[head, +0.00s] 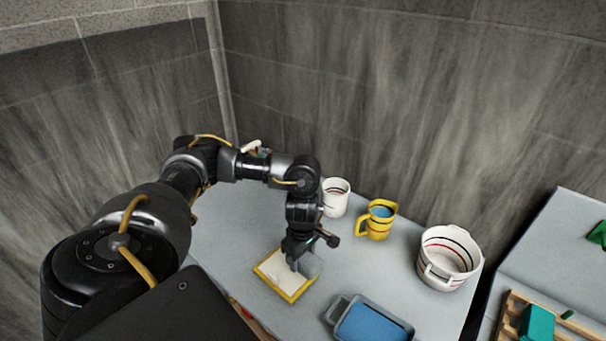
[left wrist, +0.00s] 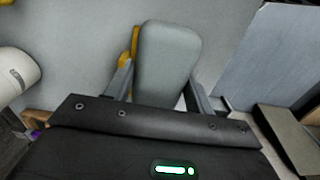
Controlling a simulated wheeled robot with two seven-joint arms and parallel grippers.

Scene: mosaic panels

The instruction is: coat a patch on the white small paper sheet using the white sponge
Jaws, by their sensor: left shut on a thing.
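The white small paper sheet (head: 273,270) lies on the table inside a yellow-edged frame (head: 291,299). My left gripper (head: 299,262) points down over the right part of the sheet. It is shut on the white sponge (left wrist: 168,60), which looks like a pale grey rounded block between the fingers in the left wrist view. In the head view the sponge (head: 311,268) is partly hidden by the gripper. I cannot tell whether it touches the sheet. A strip of yellow shows beside the sponge in the left wrist view. My right gripper is out of view.
A blue-filled grey tray (head: 372,324) stands at the front right of the sheet. A white mug (head: 337,197), a yellow mug (head: 377,220) and a white striped pot (head: 449,258) stand behind and to the right. A wooden rack (head: 508,318) is at far right.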

